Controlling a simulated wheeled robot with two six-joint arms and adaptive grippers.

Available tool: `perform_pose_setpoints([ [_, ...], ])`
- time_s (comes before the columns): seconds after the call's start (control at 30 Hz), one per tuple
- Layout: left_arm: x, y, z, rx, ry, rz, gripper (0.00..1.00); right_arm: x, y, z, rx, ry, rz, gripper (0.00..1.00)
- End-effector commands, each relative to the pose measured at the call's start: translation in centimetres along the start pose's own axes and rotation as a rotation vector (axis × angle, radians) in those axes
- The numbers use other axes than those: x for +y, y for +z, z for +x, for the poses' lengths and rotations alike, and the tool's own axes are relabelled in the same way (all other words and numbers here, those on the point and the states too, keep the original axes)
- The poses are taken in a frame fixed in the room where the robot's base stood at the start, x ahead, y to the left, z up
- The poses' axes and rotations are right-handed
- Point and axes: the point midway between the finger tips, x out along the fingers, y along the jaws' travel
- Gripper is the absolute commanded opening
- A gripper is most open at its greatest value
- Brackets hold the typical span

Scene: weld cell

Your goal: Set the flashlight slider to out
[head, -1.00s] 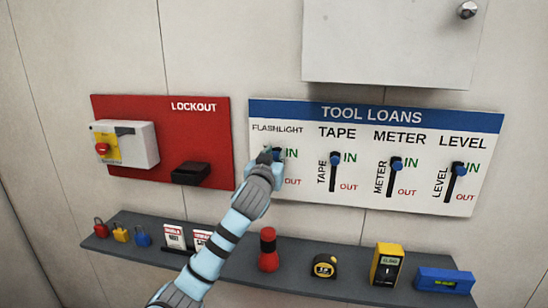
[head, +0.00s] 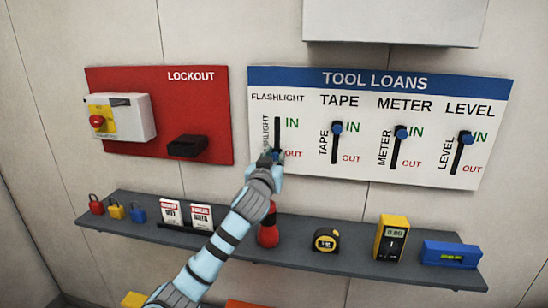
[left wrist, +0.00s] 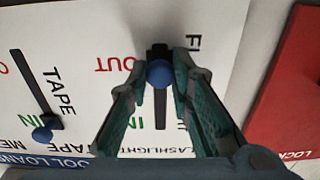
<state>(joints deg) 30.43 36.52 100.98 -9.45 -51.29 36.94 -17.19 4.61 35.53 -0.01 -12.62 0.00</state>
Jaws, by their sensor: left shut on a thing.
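The white Tool Loans board (head: 400,165) hangs on the wall with several vertical sliders. The flashlight slider's black slot (head: 277,132) is bare at its IN end. Its blue knob (left wrist: 159,74) is at the OUT end, beside the red OUT label. My left gripper (head: 270,156) is at the low end of this slot and covers most of the knob in the head view. In the left wrist view its fingertips (left wrist: 161,72) close on the knob from both sides. My right gripper is not in view.
The tape (head: 337,128), meter (head: 401,132) and level (head: 465,138) knobs are at their IN ends. A grey shelf (head: 290,252) below holds a red flashlight (head: 268,230), a tape measure (head: 326,240) and other tools. A red lockout board (head: 205,105) is at left.

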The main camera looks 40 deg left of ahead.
Motion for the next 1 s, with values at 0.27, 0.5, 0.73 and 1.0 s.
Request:
perform_pose_setpoints([
  [0.27,0.0,0.6,0.0,-0.017,-0.001,-0.002,0.40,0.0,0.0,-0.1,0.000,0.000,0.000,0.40],
  [0.5,0.0,0.4,0.0,-0.013,-0.001,-0.001,0.40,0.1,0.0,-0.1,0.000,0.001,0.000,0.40],
  [0.73,0.0,0.3,-3.1,-0.011,0.001,0.002,0.40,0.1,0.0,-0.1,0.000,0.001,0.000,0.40],
  [1.0,0.0,0.3,-10.2,-0.013,0.002,0.001,0.40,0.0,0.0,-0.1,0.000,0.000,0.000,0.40],
])
